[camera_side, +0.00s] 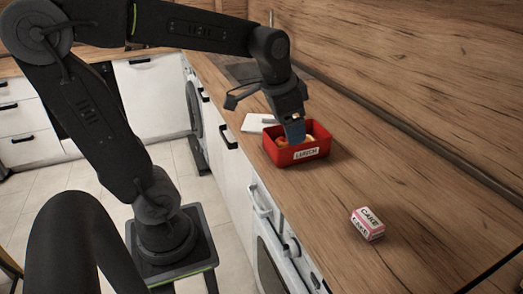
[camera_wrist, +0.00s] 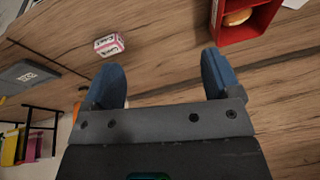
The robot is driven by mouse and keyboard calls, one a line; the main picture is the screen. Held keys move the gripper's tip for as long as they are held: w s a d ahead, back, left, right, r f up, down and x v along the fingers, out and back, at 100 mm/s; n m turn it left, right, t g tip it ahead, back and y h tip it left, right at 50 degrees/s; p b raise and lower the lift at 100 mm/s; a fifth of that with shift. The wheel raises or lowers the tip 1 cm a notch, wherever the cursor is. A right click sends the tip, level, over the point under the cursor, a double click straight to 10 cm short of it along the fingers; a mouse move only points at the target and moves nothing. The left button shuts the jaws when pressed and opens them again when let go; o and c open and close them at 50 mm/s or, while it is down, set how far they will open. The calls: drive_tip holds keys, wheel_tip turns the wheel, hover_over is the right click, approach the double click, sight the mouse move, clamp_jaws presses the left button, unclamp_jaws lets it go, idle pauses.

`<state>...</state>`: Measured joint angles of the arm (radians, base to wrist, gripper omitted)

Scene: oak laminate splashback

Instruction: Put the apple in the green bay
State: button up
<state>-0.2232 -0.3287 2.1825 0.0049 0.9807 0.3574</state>
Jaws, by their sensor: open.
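A red open box (camera_side: 312,154) with a white label on its front stands on the wooden counter. Inside it a small reddish round thing (camera_side: 282,141), perhaps the apple, shows beside my fingers, with something yellowish to the right. The box is also at the upper right of the wrist view (camera_wrist: 224,36), with an orange-yellow round thing (camera_wrist: 238,17) in it. My gripper (camera_side: 296,140) has blue fingers, overlapping the box in the side view. In the wrist view my gripper (camera_wrist: 166,80) is open and empty, with bare counter between the fingers. I cannot make out a green bay.
A pink and white cake box (camera_side: 367,223) lies on the counter nearer the camera; it also shows in the wrist view (camera_wrist: 109,44). A white flat thing (camera_side: 257,122) lies behind the red box. The wooden splashback (camera_side: 420,70) rises along the right. The counter between the boxes is clear.

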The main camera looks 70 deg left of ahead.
drive_tip(key=s+d+f+n+t, duration=0.1)
drive_tip(key=s+d+t, duration=0.1)
drive_tip(key=s+d, duration=0.4)
drive_tip(key=s, duration=0.3)
drive_tip(key=shift+d+f+n+h, duration=0.2)
drive_tip(key=shift+d+n+h, duration=0.1)
drive_tip(key=shift+h, duration=0.1)
